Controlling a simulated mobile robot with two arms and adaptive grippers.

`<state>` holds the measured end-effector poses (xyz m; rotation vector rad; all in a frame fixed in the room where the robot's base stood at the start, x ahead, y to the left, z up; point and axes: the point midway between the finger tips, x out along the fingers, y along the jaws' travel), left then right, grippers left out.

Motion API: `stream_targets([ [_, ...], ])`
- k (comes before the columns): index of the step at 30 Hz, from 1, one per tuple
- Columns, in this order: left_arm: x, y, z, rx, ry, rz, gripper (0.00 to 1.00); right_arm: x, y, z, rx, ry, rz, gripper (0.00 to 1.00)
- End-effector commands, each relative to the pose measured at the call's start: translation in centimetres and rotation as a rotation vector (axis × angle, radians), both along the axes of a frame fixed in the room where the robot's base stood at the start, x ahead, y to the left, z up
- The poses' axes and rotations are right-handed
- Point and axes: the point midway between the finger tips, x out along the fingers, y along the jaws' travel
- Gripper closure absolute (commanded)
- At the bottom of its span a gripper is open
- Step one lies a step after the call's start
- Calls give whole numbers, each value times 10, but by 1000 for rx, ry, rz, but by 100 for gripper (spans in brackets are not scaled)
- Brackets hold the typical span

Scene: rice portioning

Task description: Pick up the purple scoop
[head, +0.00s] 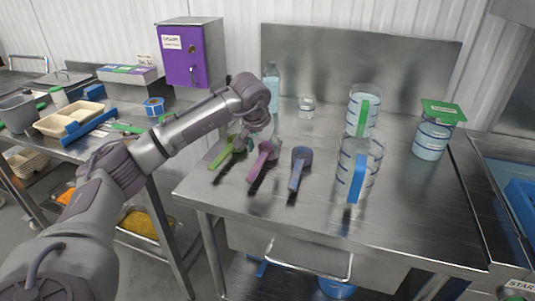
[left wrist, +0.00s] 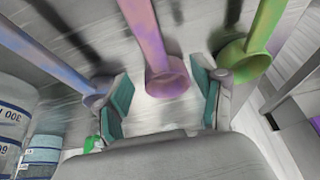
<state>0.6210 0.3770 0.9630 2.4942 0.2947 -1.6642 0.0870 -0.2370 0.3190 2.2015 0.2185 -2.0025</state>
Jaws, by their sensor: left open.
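The purple scoop (head: 259,163), pinkish in tone, lies on the steel table between a green scoop (head: 221,154) and a blue scoop (head: 297,172). In the left wrist view the purple scoop (left wrist: 148,40) runs down from the top edge, with its cup end between my fingers. My left gripper (left wrist: 164,100) is open, one teal-padded finger on each side of that cup and apart from it. In the head view my left arm reaches over the table and its gripper is above the scoops, partly hidden by the wrist. My right gripper is not in view.
Two clear measuring cups (head: 369,165) stand right of the scoops, with a green-lidded container (head: 432,140) further right. A bottle (head: 271,88) and small jar (head: 307,107) stand behind. The table's front right is clear. The green and blue scoops lie close to my fingers.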

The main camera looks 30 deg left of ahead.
Motion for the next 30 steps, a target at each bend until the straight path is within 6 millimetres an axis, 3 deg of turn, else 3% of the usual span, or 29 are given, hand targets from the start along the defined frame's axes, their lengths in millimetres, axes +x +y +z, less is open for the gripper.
stream_targets([
  [6,9,3,-26,-1,3,-1,31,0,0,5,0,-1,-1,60],
  [14,11,3,-29,-1,1,-1,31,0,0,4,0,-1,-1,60],
  [27,11,3,-29,-1,0,-1,100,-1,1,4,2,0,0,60],
  [30,11,3,-29,-1,0,-2,100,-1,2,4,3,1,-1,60],
])
